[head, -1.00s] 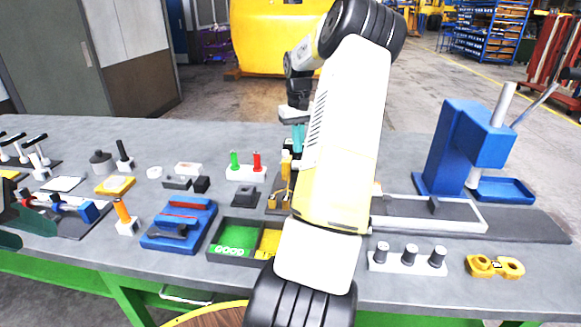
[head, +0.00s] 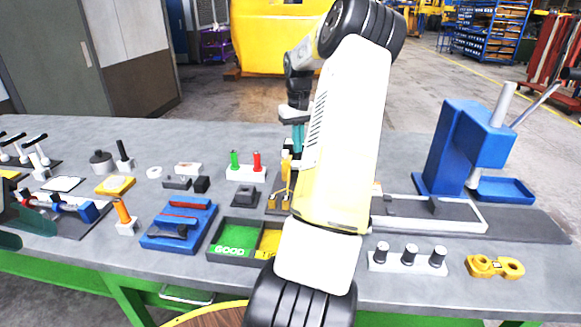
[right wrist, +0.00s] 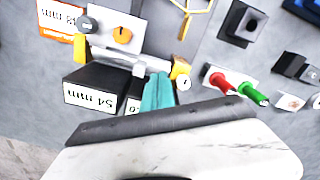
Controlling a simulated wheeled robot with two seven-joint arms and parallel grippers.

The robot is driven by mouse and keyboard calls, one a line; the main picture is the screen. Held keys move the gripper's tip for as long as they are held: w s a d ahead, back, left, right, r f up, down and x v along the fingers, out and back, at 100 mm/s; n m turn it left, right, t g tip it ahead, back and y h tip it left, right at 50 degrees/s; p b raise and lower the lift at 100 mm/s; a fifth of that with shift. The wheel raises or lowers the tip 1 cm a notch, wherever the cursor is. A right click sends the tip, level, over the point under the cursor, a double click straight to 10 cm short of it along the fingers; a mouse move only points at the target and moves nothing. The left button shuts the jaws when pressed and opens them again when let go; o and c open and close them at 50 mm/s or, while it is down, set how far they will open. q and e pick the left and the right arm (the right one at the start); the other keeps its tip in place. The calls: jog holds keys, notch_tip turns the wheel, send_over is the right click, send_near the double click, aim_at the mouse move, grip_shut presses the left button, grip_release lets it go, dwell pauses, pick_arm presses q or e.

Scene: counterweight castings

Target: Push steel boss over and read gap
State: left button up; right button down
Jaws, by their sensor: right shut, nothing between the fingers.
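My right gripper (right wrist: 158,92) has teal fingers, shut and empty. In the right wrist view its tips are beside a light steel bar (right wrist: 112,57) and a small yellow block with a round white face (right wrist: 181,75). I cannot tell whether they touch. A small light steel piece (right wrist: 139,70) stands at the bar's end near the fingertips; I cannot tell if this is the boss. In the head view my right gripper (head: 297,137) is past my arm, which hides much of this fixture. My left gripper is not in view.
Red and green plugs (head: 257,161) stand in a white block left of the fixture. A blue press (head: 462,150) stands at the right. A GOOD tray (head: 233,250), a blue holder (head: 180,224) and a white block with three dark cylinders (head: 409,257) occupy the front.

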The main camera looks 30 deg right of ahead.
jog(key=shift+f, duration=0.15)
dwell(0.3)
jog(key=shift+f, duration=1.55)
jog(key=shift+s+d, duration=0.2)
jog(key=shift+d, duration=0.1)
jog(key=shift+s+d, duration=0.2)
jog(key=shift+d, duration=0.05)
jog(key=shift+s+d, duration=0.2)
dwell(0.8)
notch_tip(320, 180, up, 7)
dwell(0.9)
